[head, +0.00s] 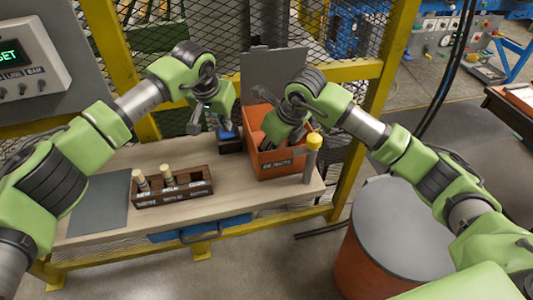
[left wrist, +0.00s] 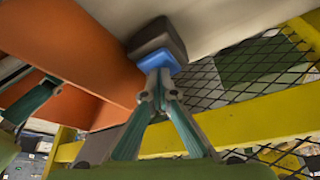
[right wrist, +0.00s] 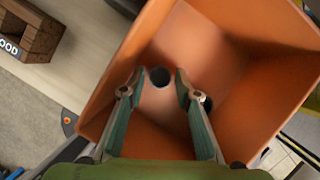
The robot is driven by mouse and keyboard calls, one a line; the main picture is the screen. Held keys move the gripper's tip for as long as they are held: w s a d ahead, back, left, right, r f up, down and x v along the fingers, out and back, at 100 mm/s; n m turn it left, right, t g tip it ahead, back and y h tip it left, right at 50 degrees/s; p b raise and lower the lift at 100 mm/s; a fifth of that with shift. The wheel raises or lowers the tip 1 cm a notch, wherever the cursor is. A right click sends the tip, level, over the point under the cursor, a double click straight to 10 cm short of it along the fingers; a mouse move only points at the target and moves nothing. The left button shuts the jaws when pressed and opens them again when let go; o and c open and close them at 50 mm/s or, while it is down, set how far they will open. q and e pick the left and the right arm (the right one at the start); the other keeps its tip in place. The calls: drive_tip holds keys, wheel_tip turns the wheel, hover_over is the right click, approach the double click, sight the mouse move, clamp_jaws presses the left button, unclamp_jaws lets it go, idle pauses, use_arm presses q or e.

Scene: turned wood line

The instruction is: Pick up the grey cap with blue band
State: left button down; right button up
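In the right wrist view, a small round piece (right wrist: 160,77) with a dark face and a paler rim is at the bottom of the orange bin (right wrist: 108,95). It may be the grey cap; no blue band is visible on it. My right gripper (right wrist: 157,82) reaches into the bin, open, with a fingertip on either side of this piece. In the head view the bin wall (head: 285,163) hides the fingertips. My left gripper (left wrist: 159,82) has its fingertips together at a blue pad (left wrist: 162,64) on a dark block (left wrist: 155,38), beside the bin.
A dark wooden rack (head: 173,190) with several slots and two pale-topped pegs stands left of the bin. A grey mat (head: 98,205) lies at the left. A grey post with a yellow top (head: 312,158) stands at the bin's right. Yellow-framed mesh stands behind.

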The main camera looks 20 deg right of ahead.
drive_tip(key=shift+f, duration=0.1)
drive_tip(key=c, duration=0.5)
wheel_tip(320, 180, up, 18)
idle(0.5)
idle(0.4)
drive_tip(key=s, duration=1.6)
idle(0.4)
